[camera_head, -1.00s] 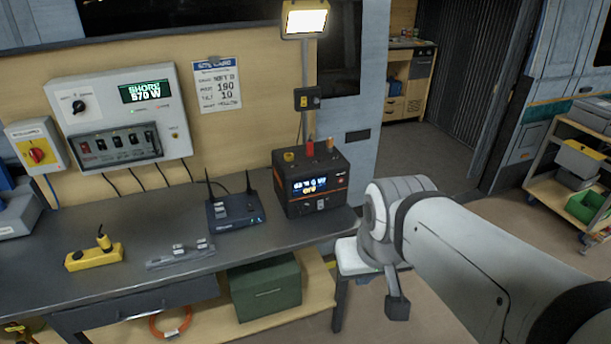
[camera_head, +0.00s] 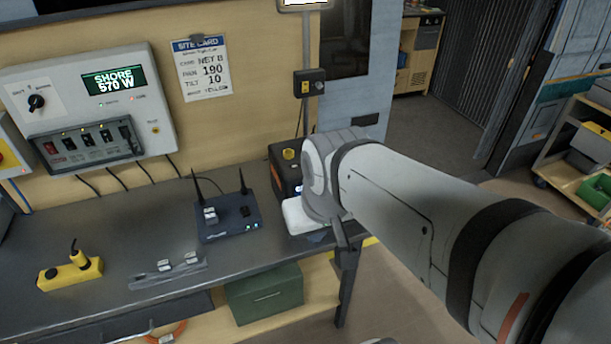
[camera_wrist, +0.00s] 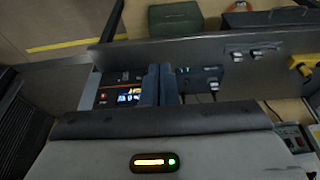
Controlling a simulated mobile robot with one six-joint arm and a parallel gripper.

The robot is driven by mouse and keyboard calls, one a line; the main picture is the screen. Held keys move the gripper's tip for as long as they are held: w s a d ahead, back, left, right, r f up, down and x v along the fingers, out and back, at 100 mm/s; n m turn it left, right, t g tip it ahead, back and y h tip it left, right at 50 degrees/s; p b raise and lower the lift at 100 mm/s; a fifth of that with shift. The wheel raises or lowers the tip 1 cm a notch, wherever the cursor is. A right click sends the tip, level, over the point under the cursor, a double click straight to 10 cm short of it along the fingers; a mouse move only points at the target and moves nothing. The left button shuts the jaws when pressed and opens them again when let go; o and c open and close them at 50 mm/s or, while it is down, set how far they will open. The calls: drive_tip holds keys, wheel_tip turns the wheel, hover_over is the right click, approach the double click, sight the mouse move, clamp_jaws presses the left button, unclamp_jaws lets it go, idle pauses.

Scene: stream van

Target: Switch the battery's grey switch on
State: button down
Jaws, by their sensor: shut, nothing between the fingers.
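The battery (camera_head: 283,172) is a black box with orange trim at the right end of the grey bench. In the head view my arm covers most of its front, and its grey switch is hidden. In the wrist view the battery (camera_wrist: 108,92) appears turned over, with its lit display (camera_wrist: 127,98) left of my fingers. I cannot make out the grey switch there. My gripper (camera_wrist: 159,70) is shut and empty, its dark fingers side by side in front of the battery's edge. I cannot tell whether they touch it.
A router (camera_head: 228,218) with antennas stands left of the battery. A grey switch strip (camera_head: 168,272) and a yellow block (camera_head: 70,274) lie farther left. A power panel (camera_head: 92,105) hangs on the wall. A green box (camera_head: 264,294) sits under the bench.

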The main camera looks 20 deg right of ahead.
drive_tip(key=w+d+f+m+t+y+b, duration=0.1)
drive_tip(key=w+d+f+m+t+b, duration=0.15)
drive_tip(key=w+f+m+b, duration=0.45)
drive_tip(key=w+d+f+m+t+y+b, duration=0.1)
drive_tip(key=w+d+f+m+b, duration=0.35)
drive_tip(key=f+b, duration=0.5)
drive_tip(key=w+d+f+m+t+h+b, duration=0.1)
drive_tip(key=w+d+f+m+b, duration=0.3)
drive_tip(key=d, duration=0.4)
drive_tip(key=shift+d+f+m+t+h+b, duration=0.3)
drive_tip(key=shift+m+t+h+b, duration=0.2)
drive_tip(key=shift+m, duration=0.65)
drive_tip(key=b+x, duration=0.3)
drive_tip(key=x, duration=0.7)
drive_tip(key=shift+s+a+f, duration=0.15)
drive_tip(key=shift+s, duration=0.05)
drive_tip(key=w, duration=0.3)
drive_tip(key=shift+w+f, duration=0.15)
drive_tip(key=shift+w, duration=0.55)
